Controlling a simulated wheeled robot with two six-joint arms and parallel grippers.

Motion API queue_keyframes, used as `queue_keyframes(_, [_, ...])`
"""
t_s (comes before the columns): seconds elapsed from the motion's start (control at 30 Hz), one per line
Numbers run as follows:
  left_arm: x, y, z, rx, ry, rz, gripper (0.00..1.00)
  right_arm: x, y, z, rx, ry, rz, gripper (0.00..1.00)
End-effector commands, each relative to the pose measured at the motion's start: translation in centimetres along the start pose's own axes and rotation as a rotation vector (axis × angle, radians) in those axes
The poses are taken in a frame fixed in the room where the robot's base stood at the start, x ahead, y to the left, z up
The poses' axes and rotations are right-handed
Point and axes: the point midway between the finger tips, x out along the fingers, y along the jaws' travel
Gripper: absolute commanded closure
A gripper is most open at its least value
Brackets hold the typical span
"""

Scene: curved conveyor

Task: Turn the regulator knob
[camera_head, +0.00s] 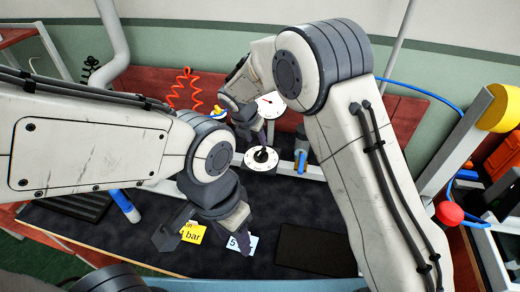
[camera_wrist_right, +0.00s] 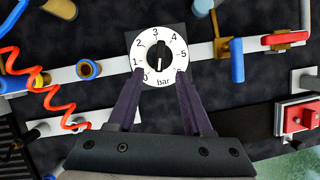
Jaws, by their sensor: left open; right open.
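The regulator knob (camera_head: 262,155) is black on a round white dial (camera_head: 250,160) at the middle of the bench. In the right wrist view the knob (camera_wrist_right: 159,54) sits upright on the numbered dial (camera_wrist_right: 143,47) marked "bar", with a pale line on the knob's lower part. My right gripper (camera_head: 257,136) is open and empty just behind the dial. Its fingertips (camera_wrist_right: 159,76) overlap the dial's lower left and lower right edges in the wrist view; I see no contact with the knob. My left gripper (camera_head: 205,240) is open and empty over the dark mat, left of the knob.
A gauge (camera_head: 271,104) stands behind the dial. A blue-handled fitting (camera_head: 301,150) is at its right. A red coiled hose (camera_wrist_right: 73,100) runs at the left.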

Motion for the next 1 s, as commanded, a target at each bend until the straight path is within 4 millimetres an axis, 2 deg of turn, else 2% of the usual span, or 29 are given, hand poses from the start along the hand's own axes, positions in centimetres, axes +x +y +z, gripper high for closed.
queue_keyframes(0.2, [-0.4, 0.0, 0.0, 0.000, 0.000, 0.000, 0.50, 4.3, -0.1, 0.0, 0.002, 0.003, -0.003, 0.50])
queue_keyframes(0.4, [-0.6, 0.0, 0.0, 0.000, 0.000, 0.000, 0.50, 7.1, -0.1, -0.1, 0.003, 0.003, -0.002, 0.50])
queue_keyframes(0.57, [-0.7, 0.1, 0.0, 0.000, 0.000, 0.000, 0.50, 8.0, -0.1, 0.0, 0.005, 0.002, 0.000, 0.50])
queue_keyframes(0.83, [-0.7, 0.1, 0.0, 0.000, 0.000, 0.000, 0.50, 8.1, 0.0, 0.0, 0.005, 0.001, 0.001, 0.50])
queue_keyframes(0.97, [-0.7, 0.1, 0.0, 0.000, 0.000, 0.000, 0.50, 8.1, -0.1, -0.1, 0.005, 0.001, 0.000, 1.00])
queue_keyframes(1.0, [-0.7, 0.1, 0.0, 0.000, 0.000, 0.000, 0.50, 8.1, 0.0, -0.1, 0.005, 0.001, 0.000, 1.00])
